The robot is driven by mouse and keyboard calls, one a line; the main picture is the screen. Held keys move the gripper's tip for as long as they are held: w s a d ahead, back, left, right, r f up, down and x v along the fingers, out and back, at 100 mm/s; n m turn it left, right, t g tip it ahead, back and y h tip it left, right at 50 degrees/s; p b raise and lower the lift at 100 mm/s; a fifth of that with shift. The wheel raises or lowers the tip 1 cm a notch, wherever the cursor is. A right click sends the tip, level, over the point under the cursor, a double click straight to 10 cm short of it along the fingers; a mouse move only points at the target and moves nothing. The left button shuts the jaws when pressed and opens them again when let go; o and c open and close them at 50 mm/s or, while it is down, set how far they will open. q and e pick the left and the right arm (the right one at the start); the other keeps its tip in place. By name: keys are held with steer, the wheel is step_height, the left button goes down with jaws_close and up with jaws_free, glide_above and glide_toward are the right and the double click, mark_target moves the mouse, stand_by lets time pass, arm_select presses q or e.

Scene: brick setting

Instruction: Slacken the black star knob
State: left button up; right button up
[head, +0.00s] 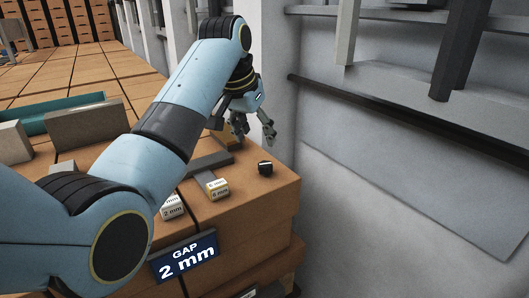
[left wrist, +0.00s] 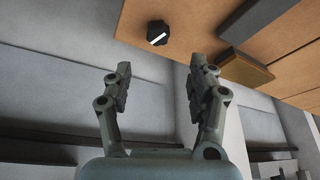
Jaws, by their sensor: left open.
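The black star knob (head: 265,167) sits on the brown tiled top near its right corner. In the left wrist view the knob (left wrist: 157,33) shows a white line on its face and lies ahead of the fingers, close to the edge of the top. My left gripper (head: 254,130) is open and empty, above and behind the knob in the head view. In the left wrist view its fingers (left wrist: 160,72) are spread wide, with a clear space between them and the knob. My right gripper does not show.
A block marked 2 mm (head: 172,207) and a yellow-sided block (head: 217,188) stand left of the knob, near a dark grey bar (head: 208,161). A green tray (head: 60,118) and grey blocks (head: 87,126) lie farther left. A grey wall (head: 400,170) rises to the right.

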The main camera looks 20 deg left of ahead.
mark_target(265, 164)
arm_select(q)
steer(key=p+x, duration=0.1)
steer(key=x, duration=0.7)
steer(key=shift+d+f, duration=0.1)
steer(key=shift+f, duration=0.25)
steer(key=shift+w+d+f, duration=0.1)
steer(key=shift+f, duration=0.45)
